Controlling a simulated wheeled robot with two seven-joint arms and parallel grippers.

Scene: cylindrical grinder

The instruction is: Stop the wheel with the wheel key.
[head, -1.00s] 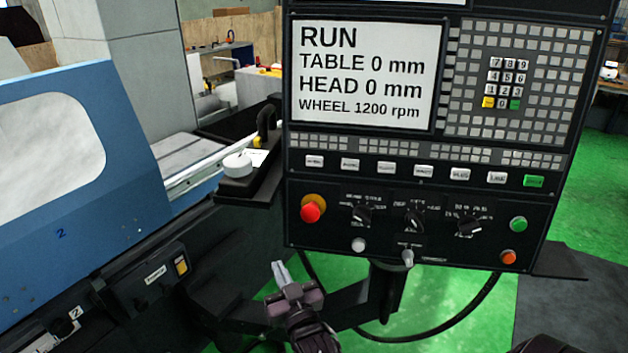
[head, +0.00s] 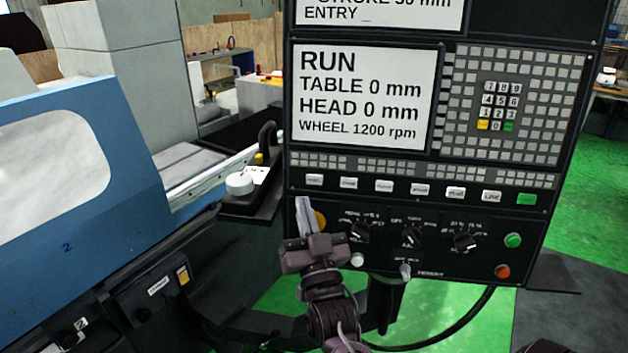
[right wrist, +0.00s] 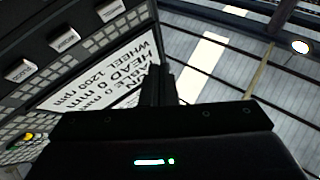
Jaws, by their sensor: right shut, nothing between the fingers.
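My right gripper (head: 303,214) is shut and empty, fingers pointing up, in front of the lower left of the control panel (head: 470,258). In the right wrist view its fingers (right wrist: 157,85) overlap the screen. A row of white labelled keys (head: 384,186) ends in a green key (head: 527,199) at the right. Several white keys also show in the right wrist view (right wrist: 63,40). The labels are too small for me to tell which is the wheel key. The fingertips appear below the row's left end; contact cannot be told. The screen (head: 365,95) reads RUN, WHEEL 1200 rpm. My left gripper is not in view.
The gripper mostly covers a red button with a yellow-orange collar (head: 320,219). Rotary knobs (head: 411,237), a green button (head: 513,240) and an orange-red button (head: 503,271) sit on the lower panel. The blue machine guard (head: 100,225) stands at the left.

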